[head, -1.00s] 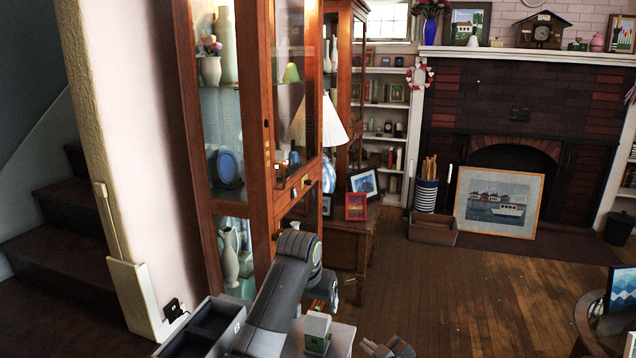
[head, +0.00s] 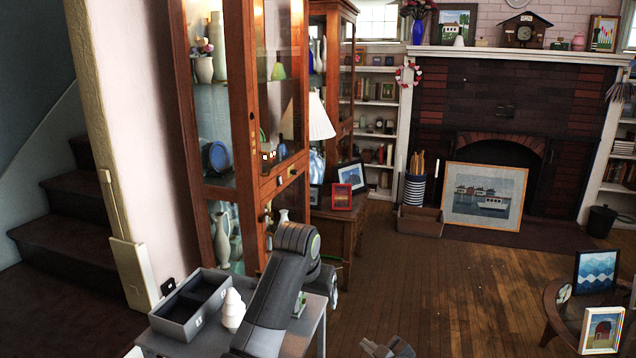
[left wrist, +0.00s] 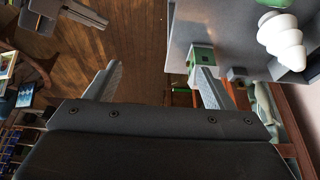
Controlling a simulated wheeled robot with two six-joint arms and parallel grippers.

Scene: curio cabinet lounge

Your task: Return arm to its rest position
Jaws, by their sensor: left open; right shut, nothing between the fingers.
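My left arm (head: 275,290) rises from the bottom of the head view over a small grey table. Its gripper is mostly hidden behind the arm there. In the left wrist view my left gripper (left wrist: 155,85) is open, with nothing between its fingers. A small green-and-white house-like piece (left wrist: 202,57) is on the table edge near the right-hand finger; contact is unclear. It is mostly hidden by the arm in the head view. My right gripper (head: 388,349) is low in the head view, over the floor, shut and empty.
A grey two-compartment tray (head: 172,325) and a white tiered ornament (head: 232,311) stand on the grey table (head: 150,344). A tall wooden glass cabinet (head: 252,200) stands just behind. A round table (head: 556,300) with pictures is at the right. Open floor (head: 450,290) lies between.

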